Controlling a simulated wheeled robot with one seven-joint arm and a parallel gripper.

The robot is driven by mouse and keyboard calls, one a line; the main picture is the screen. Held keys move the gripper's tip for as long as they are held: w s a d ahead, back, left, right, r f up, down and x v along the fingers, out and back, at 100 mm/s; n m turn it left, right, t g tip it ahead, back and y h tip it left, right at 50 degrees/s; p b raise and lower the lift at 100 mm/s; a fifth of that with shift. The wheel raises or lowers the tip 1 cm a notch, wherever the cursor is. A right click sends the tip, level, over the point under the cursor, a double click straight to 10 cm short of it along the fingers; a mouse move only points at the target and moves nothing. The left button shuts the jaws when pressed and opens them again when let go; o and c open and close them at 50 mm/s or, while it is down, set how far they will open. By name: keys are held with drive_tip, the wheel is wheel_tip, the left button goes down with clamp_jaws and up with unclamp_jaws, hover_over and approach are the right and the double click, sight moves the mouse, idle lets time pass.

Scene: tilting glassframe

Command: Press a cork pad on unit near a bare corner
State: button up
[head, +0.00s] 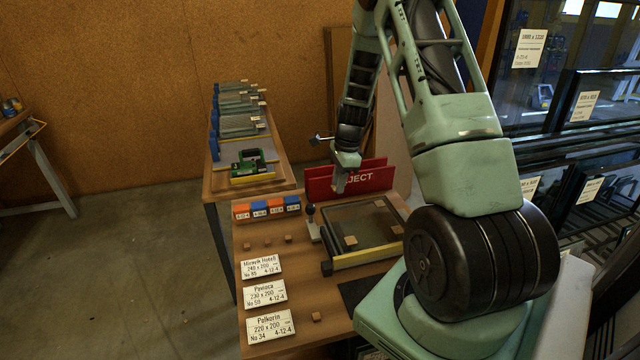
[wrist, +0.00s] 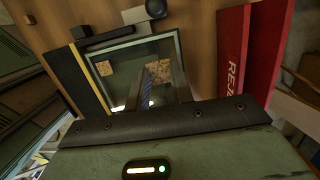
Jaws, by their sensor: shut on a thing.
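The unit (head: 352,220), a dark-framed glass pane with a yellow strip along its near edge, lies on the workbench. It also shows in the wrist view (wrist: 125,52). A tan cork pad (head: 350,242) sits on it near the yellow strip; another (head: 396,229) shows at its right side and one (head: 379,203) at its far right. My gripper (head: 341,186) is above the unit's far left side, in front of the red board. In the wrist view its fingers (wrist: 158,78) are shut on a cork pad (wrist: 177,72), partly hidden by them; the gap to the glass is unclear.
The red reject board (head: 372,180) stands just behind the unit. A dark-knobbed post (head: 311,222) stands at its left. Loose cork pads (head: 268,244), white label cards (head: 264,296) and coloured blocks (head: 267,208) lie along the bench's left. Another bench (head: 250,178) stands behind.

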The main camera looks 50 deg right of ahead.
sight(336, 213)
drive_tip(key=shift+d, duration=0.1)
idle(0.4)
drive_tip(key=shift+f+b, duration=2.35)
drive_tip(key=shift+f, duration=1.5)
drive_tip(key=shift+f+b, duration=0.3)
drive_tip(key=shift+f, duration=0.2)
drive_tip(key=o, duration=1)
